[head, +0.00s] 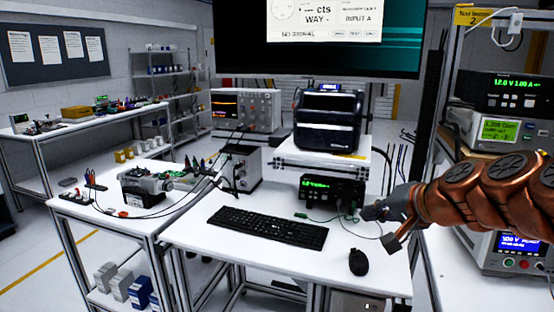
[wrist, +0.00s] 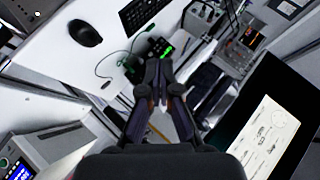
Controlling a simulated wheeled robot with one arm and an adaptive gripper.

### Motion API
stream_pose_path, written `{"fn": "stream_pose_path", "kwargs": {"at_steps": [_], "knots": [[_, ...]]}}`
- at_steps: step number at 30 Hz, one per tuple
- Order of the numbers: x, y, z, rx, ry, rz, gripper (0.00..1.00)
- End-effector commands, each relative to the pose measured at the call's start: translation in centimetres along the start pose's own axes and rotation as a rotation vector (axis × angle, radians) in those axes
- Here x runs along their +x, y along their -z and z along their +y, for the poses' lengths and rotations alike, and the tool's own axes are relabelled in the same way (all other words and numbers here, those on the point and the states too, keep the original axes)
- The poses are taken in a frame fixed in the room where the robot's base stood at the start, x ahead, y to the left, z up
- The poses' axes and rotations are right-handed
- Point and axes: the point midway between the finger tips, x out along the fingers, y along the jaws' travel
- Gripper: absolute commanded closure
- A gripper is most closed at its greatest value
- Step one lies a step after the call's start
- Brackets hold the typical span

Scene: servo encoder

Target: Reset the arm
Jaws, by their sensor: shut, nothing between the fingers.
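My gripper (head: 385,222) reaches in from the right in the head view, at the end of my copper-coloured arm. It is above the right part of the white workbench (head: 190,255), in front of the small power supply (head: 333,190) with green digits. In the wrist view my gripper (wrist: 163,62) is seen from behind, with its fingers together and nothing between them. The power supply's green display (wrist: 166,52) shows just beyond the fingertips. The exact gap between my gripper and the power supply cannot be told.
A black keyboard (head: 268,228) and a mouse (head: 358,262) lie on the bench. A servo unit (head: 145,187) with cables stands on the left table. An oscilloscope (head: 245,110) and a label printer (head: 328,120) stand behind. A rack with instruments (head: 508,133) is close at right. A large monitor (head: 345,25) hangs above.

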Motion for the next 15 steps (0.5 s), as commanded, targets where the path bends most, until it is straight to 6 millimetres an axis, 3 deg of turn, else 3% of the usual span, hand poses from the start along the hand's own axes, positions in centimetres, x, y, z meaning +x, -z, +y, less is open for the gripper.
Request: {"fn": "stream_pose_path", "kwargs": {"at_steps": [1,4,9,15], "knots": [[0.1,-3.0,-0.1,-0.052,-0.039,-0.068,1.0],[0.1,-8.9,1.5,-0.15,-0.134,-0.209,1.0],[-2.3,-18.0,6.2,-0.306,-0.326,-0.447,1.0],[-8.2,-24.9,12.9,-0.443,-0.568,-0.686,1.0]]}}
